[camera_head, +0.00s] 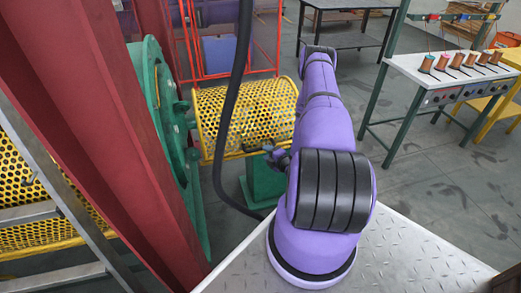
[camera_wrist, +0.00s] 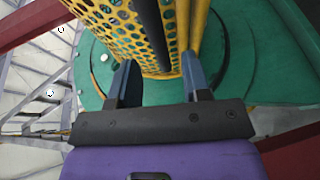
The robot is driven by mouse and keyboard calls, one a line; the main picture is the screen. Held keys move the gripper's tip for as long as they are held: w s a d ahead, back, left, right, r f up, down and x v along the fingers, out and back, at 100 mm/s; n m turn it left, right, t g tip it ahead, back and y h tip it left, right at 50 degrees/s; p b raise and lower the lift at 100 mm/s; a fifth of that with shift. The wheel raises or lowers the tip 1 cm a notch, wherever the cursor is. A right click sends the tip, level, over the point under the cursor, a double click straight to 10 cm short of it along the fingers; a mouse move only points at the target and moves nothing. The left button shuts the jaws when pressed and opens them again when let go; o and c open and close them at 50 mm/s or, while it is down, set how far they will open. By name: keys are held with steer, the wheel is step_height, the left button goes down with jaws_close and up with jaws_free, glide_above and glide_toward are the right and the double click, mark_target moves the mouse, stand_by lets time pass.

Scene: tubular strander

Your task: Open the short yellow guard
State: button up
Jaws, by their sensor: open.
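The short yellow guard (camera_head: 262,108) is a perforated, rounded cover beside a green disc (camera_head: 160,110) in the head view. It looks closed. In the wrist view the guard's perforated sheet (camera_wrist: 122,35) and yellow edge bars fill the top middle. A dark bar (camera_wrist: 153,28), which looks like its handle, runs along it and points down between my fingers. My gripper (camera_wrist: 158,75) is open, its two blue-grey fingers on either side of the bar's line; I cannot tell whether they touch it.
A longer yellow perforated guard (camera_head: 32,205) lies at the left behind a red beam (camera_head: 100,120) and a grey ladder. A black hose (camera_head: 232,100) hangs before the short guard. A white bench with spools (camera_head: 455,72) stands right; floor between is clear.

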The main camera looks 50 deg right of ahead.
mark_target(260, 149)
steer(key=shift+x, duration=2.65)
steer(key=shift+c, duration=0.4)
jaws_close()
